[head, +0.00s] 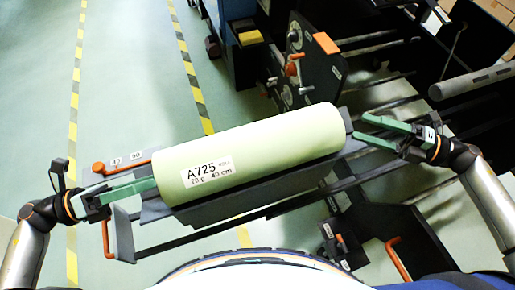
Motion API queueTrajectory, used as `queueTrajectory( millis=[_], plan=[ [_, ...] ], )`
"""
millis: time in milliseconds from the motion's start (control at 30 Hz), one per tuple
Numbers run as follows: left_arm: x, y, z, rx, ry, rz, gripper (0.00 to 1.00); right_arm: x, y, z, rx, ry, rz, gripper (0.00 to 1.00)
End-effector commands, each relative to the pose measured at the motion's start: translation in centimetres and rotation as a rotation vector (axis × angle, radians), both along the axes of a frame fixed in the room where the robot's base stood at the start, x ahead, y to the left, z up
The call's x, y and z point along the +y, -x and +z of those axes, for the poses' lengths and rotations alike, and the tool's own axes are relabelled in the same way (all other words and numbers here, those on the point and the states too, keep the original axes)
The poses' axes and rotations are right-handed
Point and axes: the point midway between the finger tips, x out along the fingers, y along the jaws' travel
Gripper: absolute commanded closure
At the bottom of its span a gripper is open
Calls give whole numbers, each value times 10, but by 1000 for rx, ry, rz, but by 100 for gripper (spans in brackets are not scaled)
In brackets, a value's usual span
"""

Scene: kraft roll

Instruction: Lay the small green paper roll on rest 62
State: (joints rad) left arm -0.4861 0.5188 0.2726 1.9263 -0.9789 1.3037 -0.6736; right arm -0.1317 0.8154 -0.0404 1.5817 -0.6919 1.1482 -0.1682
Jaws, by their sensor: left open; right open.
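I cannot tell whether the fingers touch the roll. I cannot read a number 62 anywhere, so I cannot tell which rest it is.
An orange-handled lever (99,168) and small tags reading 40 and 50 stand left of the cradle. A dark machine with a black panel (312,62) and several grey bars fills the upper right. Open green floor (125,75) with yellow-black stripes lies at the upper left.

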Motion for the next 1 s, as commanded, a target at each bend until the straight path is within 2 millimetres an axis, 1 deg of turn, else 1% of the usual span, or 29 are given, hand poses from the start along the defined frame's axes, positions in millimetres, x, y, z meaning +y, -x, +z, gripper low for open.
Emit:
queueTrajectory(
  millis=[33,200,400,600,900,1000],
  plan=[
    [-11,-3,2,-5,4,-1,36,11,-4,2,-5,-4,3,32],
    [-42,-14,2,-5,5,-1,36,42,-17,2,-4,-4,2,32],
    [-69,-22,1,-1,3,-1,36,68,-28,1,-2,-4,1,32],
    [-81,-26,1,-1,3,0,36,78,-32,1,0,-1,1,32],
    [-82,-26,0,0,1,0,36,79,-33,0,0,-1,0,32],
    [-81,-26,0,0,1,0,47,79,-33,0,0,-1,0,43]
  ],
)
